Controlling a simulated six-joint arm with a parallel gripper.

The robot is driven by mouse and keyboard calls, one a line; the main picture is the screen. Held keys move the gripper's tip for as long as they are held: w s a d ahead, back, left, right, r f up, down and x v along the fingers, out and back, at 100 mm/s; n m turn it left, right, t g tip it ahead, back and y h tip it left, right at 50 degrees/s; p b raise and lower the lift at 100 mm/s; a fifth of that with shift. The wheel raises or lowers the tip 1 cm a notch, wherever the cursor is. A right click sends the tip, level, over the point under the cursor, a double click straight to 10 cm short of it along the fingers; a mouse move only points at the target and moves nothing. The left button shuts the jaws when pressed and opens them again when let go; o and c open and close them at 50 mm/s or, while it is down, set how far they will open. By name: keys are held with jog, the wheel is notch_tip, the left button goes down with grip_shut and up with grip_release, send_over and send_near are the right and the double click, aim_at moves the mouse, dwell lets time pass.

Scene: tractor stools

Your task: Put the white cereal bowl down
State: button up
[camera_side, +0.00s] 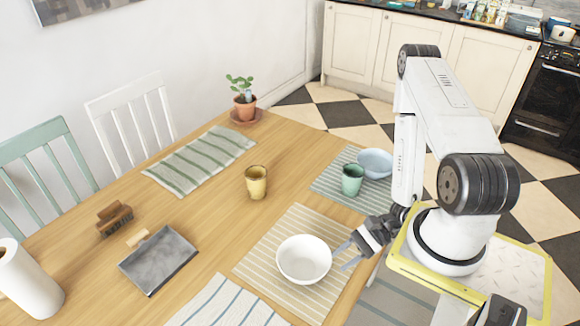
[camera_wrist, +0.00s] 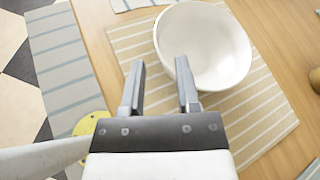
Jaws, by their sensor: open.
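The white cereal bowl (camera_side: 304,260) sits upright on the beige striped placemat (camera_side: 258,262) near the table's right edge in the side view. It looks empty and appears to rest on the mat. In the wrist view the bowl (camera_wrist: 207,48) is at the upper middle, beyond the fingers. My gripper (camera_side: 346,256) is open just right of the bowl, with its fingers apart and nothing held between them. In the wrist view, the right finger of my gripper (camera_wrist: 159,64) overlaps the bowl's near rim; whether it touches, I cannot tell.
A green cup (camera_side: 352,180) and a light blue bowl (camera_side: 376,163) stand behind my gripper on a blue-green mat. A yellow cup (camera_side: 256,183) stands left of them. A grey dustpan (camera_side: 158,262) and brush (camera_side: 115,219) lie on the left. Bare wood lies between.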

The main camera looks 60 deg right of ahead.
jog(key=shift+s+d+r, duration=0.15)
jog(key=shift+s+d, duration=0.1)
jog(key=shift+d, duration=0.15)
jog(key=shift+r, duration=0.1)
dwell(0.5)
jog(key=w+r+n+g+h, duration=0.2)
jog(key=w+r+n+h, duration=0.3)
jog(key=r+n, duration=0.4)
jog(key=w+r+n+g+h, duration=0.2)
jog(key=w+r+n+h, duration=0.4)
jog(key=r+n, duration=0.3)
jog(key=shift+w+r+n+h, duration=0.2)
jog(key=shift+r+n+h, duration=0.2)
jog(key=shift+n, duration=0.8)
